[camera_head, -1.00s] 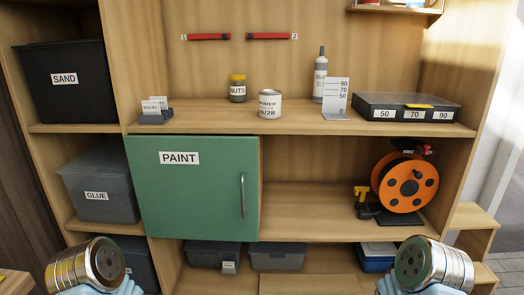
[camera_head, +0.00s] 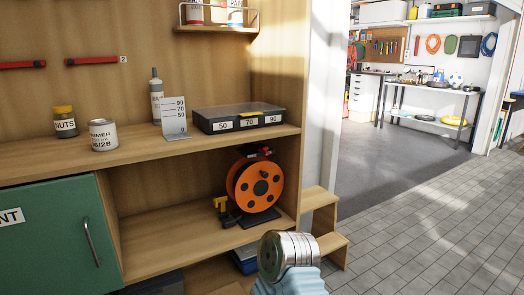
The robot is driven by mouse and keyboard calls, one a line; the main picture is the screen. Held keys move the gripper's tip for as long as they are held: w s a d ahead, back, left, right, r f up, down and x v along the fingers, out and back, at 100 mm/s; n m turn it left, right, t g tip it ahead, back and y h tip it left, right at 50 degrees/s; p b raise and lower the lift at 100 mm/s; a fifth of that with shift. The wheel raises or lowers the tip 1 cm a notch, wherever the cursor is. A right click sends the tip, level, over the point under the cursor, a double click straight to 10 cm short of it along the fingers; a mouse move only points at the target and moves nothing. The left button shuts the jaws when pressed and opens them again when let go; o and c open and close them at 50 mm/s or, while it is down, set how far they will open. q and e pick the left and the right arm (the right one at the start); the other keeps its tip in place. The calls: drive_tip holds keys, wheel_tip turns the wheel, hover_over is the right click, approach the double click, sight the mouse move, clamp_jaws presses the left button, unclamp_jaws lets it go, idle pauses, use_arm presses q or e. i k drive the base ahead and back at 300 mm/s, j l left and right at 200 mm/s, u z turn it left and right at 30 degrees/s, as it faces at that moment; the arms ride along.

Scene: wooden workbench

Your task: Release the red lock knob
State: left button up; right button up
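An orange cable reel (camera_head: 242,187) with a black hub stands upright on a dark base on the middle shelf, at the right end of the shelf unit. A small red part (camera_head: 265,152) shows on the black frame at the reel's upper right. It may be the lock knob, but it is too small to tell its shape or setting. A metal and light-blue part of my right arm shows at the bottom centre, in front of the shelf and apart from the reel. Neither gripper's fingers are in view.
A yellow and black tool (camera_head: 222,211) sits left of the reel. The shelf above holds a black case (camera_head: 240,117), a number card (camera_head: 174,118), a bottle and cans. A green door (camera_head: 55,238) closes the left compartment. Wooden steps (camera_head: 321,220) stand right; tiled floor beyond is clear.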

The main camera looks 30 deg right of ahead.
sight(264, 152)
drive_tip(key=l, duration=0.55)
drive_tip(key=l+z, duration=0.15)
drive_tip(key=l, duration=0.35)
drive_tip(key=i+l, duration=0.15)
drive_tip(key=l, duration=0.4)
drive_tip(key=l+z, duration=0.15)
drive_tip(key=l, duration=0.35)
drive_tip(key=i+l, duration=0.15)
drive_tip(key=l, duration=0.4)
drive_tip(key=i+l+z, duration=0.15)
drive_tip(key=l, duration=0.85)
drive_tip(key=i+z, duration=0.05)
